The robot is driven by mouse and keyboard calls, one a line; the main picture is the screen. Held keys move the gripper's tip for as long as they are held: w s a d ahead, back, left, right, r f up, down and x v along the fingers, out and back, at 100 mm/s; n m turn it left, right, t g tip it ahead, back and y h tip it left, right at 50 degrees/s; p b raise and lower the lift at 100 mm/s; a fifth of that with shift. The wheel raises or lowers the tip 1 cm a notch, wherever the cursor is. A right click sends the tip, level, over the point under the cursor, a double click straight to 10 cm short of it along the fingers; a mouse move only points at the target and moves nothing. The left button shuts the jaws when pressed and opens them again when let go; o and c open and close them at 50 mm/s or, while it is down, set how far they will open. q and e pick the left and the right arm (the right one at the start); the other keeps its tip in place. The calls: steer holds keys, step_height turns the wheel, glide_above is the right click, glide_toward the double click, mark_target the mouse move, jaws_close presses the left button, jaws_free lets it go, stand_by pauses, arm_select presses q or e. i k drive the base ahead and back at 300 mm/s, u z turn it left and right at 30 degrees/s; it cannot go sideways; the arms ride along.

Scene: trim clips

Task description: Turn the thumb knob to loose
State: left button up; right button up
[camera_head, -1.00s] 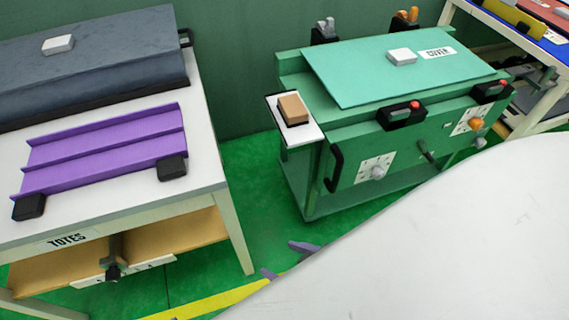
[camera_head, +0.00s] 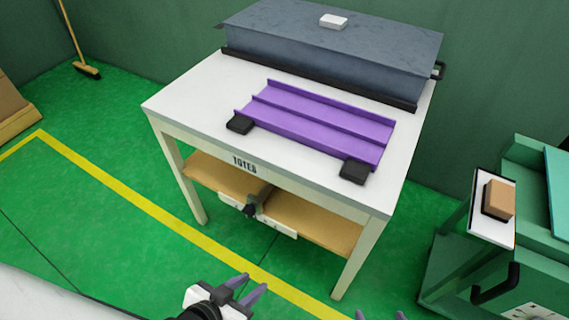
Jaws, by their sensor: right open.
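A dark knob (camera_head: 251,209) sits on a short stem under the front edge of the table labelled TOTES. Behind it is a white strip (camera_head: 284,229), whose markings are too small to read. A white dial plate (camera_head: 532,312) on the green cabinet is cut off at the bottom right. I cannot tell which of these is the thumb knob. My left gripper (camera_head: 253,287) is open and empty at the bottom, in front of the table and apart from the knob. My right gripper (camera_head: 381,316) shows only its two separated fingertips at the bottom edge.
The white TOTES table (camera_head: 190,105) carries a purple ribbed tray (camera_head: 330,120) with black end blocks and a grey lidded box (camera_head: 320,50). The green cabinet (camera_head: 450,260) stands to the right. Green floor (camera_head: 110,240) with a yellow line is open at left.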

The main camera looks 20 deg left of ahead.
mark_target(248, 211)
steer(key=u, duration=2.5)
steer(key=i, duration=2.6)
steer(key=z, duration=4.15)
